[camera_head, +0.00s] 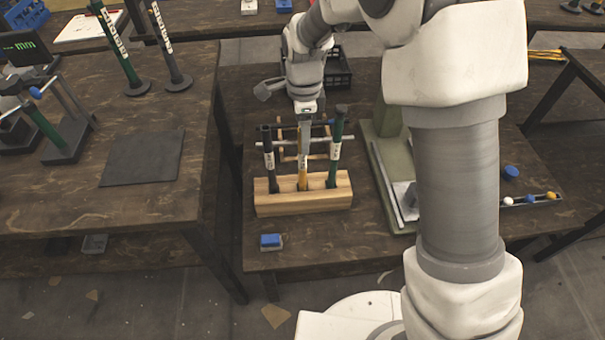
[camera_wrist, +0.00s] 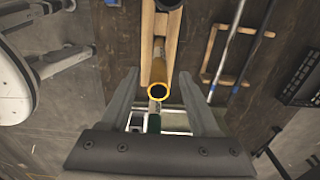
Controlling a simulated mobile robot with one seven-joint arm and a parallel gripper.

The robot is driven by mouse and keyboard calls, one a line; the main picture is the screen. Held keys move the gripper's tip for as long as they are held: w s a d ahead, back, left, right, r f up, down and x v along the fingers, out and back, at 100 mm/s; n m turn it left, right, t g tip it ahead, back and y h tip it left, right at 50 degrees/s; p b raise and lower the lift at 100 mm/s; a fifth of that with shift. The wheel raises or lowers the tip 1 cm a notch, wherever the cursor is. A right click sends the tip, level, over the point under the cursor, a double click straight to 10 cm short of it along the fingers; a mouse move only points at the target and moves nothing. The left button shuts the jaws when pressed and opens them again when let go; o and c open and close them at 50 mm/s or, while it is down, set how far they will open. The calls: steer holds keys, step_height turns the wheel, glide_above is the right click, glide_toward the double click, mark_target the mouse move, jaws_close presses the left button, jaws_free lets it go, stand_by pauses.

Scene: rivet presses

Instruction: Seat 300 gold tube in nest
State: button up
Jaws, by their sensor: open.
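The gold tube (camera_head: 303,170) stands upright in the middle hole of a wooden block (camera_head: 300,200). A black tube (camera_head: 269,160) stands to its left and a green tube (camera_head: 335,155) to its right. In the wrist view, the gold tube (camera_wrist: 158,89) shows its round open top. My gripper (camera_head: 304,125) is above the gold tube in the head view; in the wrist view my gripper (camera_wrist: 158,95) is open, with a finger on each side of the tube and visible gaps. A grey fixture (camera_head: 405,197) lies by the green press; I cannot tell whether it is the nest.
A green press (camera_head: 388,125) stands right of the block, partly hidden by my arm. A rack with metal bars (camera_head: 290,139) stands behind the block, with a black crate (camera_head: 337,72) further back. A blue-topped item (camera_head: 270,241) is near the front edge. A dark mat (camera_head: 145,157) lies on the left table.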

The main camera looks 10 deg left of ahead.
steer(key=b, duration=0.2)
glide_above(302, 171)
steer(key=w, duration=0.1)
step_height(302, 171, down, 5)
steer(key=shift+r, duration=0.1)
jaws_close()
steer(key=shift+w, duration=0.1)
stand_by(1.0)
